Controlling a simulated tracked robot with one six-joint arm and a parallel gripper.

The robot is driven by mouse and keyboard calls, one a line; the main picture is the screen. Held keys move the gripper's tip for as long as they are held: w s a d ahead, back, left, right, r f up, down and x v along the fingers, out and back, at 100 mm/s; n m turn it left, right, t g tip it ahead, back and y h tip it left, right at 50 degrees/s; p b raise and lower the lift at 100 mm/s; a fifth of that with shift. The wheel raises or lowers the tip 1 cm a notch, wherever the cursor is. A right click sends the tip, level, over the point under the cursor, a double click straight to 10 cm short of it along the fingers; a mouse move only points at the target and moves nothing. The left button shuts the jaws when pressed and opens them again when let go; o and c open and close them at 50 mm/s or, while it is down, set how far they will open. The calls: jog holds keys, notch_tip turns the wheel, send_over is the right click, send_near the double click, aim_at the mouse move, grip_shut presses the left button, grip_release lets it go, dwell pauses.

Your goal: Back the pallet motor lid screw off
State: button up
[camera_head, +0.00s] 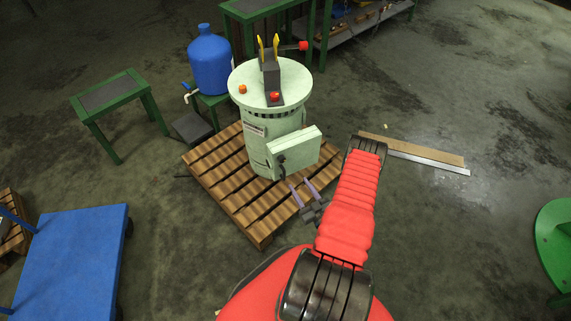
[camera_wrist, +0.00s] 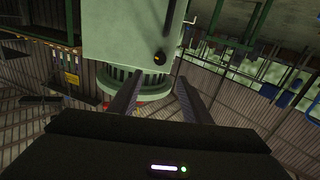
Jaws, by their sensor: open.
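A pale green motor (camera_head: 258,126) stands upright on a wooden pallet (camera_head: 229,192). A light green box with a flat lid (camera_head: 296,145) sits on its side; the same box fills the upper middle of the wrist view (camera_wrist: 120,38). A small dark round screw head with a yellowish mark (camera_wrist: 159,57) shows on the box face near its lower right corner. In the head view a small dark spot lies there, too small to make out. My gripper (camera_head: 299,182) is open and empty. In the wrist view its two fingers (camera_wrist: 158,77) point towards the screw, apart from it, one on each side below.
On the motor top are a dark block with yellow prongs (camera_head: 270,62) and red and orange knobs. A blue jug (camera_head: 210,62) on a green stand is behind left. A blue cart (camera_head: 76,262) stands at left. A plank (camera_head: 418,153) lies on the floor at right.

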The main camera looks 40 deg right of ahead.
aim_at(283, 161)
jog(key=x, duration=1.3)
jog(key=shift+w, duration=0.4)
jog(key=shift+c, duration=0.6)
jog(key=shift+r, duration=0.1)
jog(key=c, duration=0.9)
